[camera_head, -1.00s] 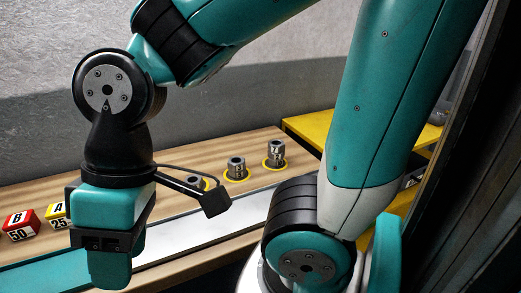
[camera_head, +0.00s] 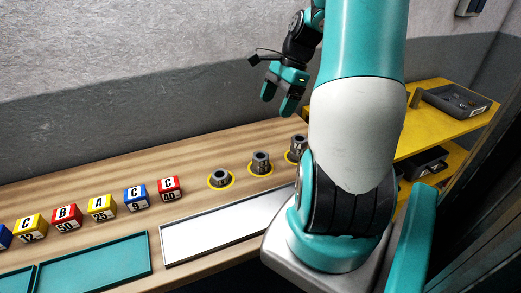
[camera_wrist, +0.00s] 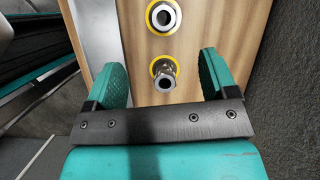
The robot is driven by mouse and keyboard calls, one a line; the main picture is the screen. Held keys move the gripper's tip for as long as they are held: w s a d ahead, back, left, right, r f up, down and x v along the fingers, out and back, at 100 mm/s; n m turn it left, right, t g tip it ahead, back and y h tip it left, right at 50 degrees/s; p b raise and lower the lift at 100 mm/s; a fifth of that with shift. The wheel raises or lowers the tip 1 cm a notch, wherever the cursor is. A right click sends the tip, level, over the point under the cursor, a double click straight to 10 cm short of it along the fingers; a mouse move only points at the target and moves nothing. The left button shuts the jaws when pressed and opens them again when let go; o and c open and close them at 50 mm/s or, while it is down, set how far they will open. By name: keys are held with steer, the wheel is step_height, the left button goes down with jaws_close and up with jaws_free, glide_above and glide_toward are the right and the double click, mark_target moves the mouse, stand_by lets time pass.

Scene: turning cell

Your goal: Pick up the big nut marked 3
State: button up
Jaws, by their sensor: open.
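Three grey metal nuts stand in yellow rings on the wooden bench. The middle nut (camera_head: 261,162) showed a 3 in the earlier head view; its mark is hard to read now. A shorter nut (camera_head: 220,177) stands left of it, and a nut (camera_head: 298,145) to the right is partly hidden by my arm. My gripper (camera_head: 280,97) is open and empty, fingers down, above the bench near the right nuts. In the wrist view a nut (camera_wrist: 165,73) appears between the spread fingers and another nut (camera_wrist: 163,16) beyond; I cannot tell which ones these are.
Several coloured lettered blocks (camera_head: 102,207) stand to the left. A white tray (camera_head: 225,228) and a teal tray (camera_head: 95,265) lie along the front. A yellow shelf (camera_head: 440,125) with grey bins is at the right. The wall (camera_head: 100,90) runs behind the bench.

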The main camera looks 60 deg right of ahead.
steer(key=s+d+m, duration=0.1)
steer(key=d, duration=0.1)
steer(key=p, duration=0.1)
glide_above(261, 155)
steer(key=s+d, duration=0.2)
step_height(261, 155, down, 11)
steer(key=shift+m, duration=0.4)
steer(key=shift+w+p+x, duration=0.2)
steer(key=shift+p+x, duration=0.25)
steer(key=shift+x, duration=1)
steer(key=shift+w+p+x, duration=0.15)
steer(key=shift+p+x, duration=0.3)
steer(key=shift+x, duration=1.05)
steer(key=shift+r, duration=0.1)
steer(key=shift+c, duration=0.4)
steer(key=c, duration=1)
